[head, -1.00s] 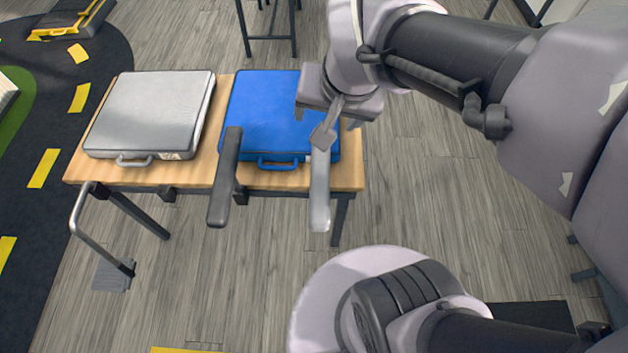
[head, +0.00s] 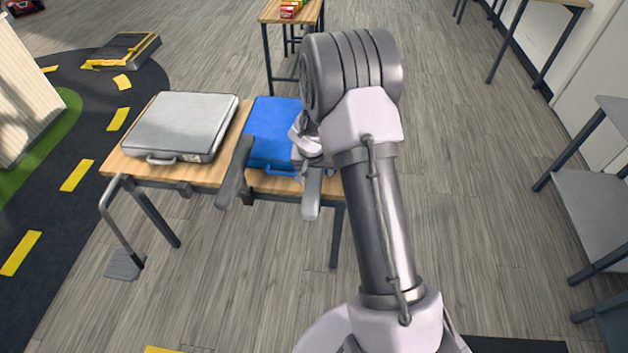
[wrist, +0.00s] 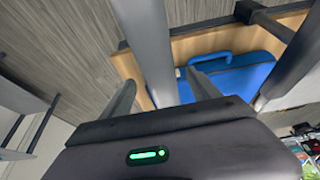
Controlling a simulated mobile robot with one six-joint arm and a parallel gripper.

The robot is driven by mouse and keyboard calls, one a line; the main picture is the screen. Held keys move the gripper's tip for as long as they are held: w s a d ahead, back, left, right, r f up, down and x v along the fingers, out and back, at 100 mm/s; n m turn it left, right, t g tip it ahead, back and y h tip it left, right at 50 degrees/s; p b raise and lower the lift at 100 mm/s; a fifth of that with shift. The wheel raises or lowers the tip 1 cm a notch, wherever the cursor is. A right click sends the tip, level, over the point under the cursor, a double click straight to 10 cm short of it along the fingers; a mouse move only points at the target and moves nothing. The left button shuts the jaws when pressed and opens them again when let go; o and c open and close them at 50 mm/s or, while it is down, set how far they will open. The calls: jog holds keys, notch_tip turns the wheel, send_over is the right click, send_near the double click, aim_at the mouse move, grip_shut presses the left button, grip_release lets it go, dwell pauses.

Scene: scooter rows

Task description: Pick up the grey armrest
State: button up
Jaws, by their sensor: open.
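The grey armrest (head: 312,193) is a light bar in front of the blue case in the head view. Its far end is hidden behind my arm. In the wrist view it is the wide pale bar (wrist: 147,45) running down from the top edge. My gripper (wrist: 160,76) is open there, with one finger seen on each side of the bar. The bar passes between the fingers in the picture; I cannot tell whether they touch it. In the head view my arm hides most of the gripper. A darker, similar bar (head: 236,173) lies to the left.
A wooden table (head: 212,172) bears a silver case (head: 182,122) and a blue case (head: 270,128), close to the bars. A bent metal tube (head: 115,215) stands at its left. Shelves (head: 595,190) stand at the right. The floor between is clear.

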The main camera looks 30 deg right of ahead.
jog(key=b+x, duration=0.1)
jog(key=x, duration=0.4)
jog(key=shift+f, duration=0.25)
grip_shut()
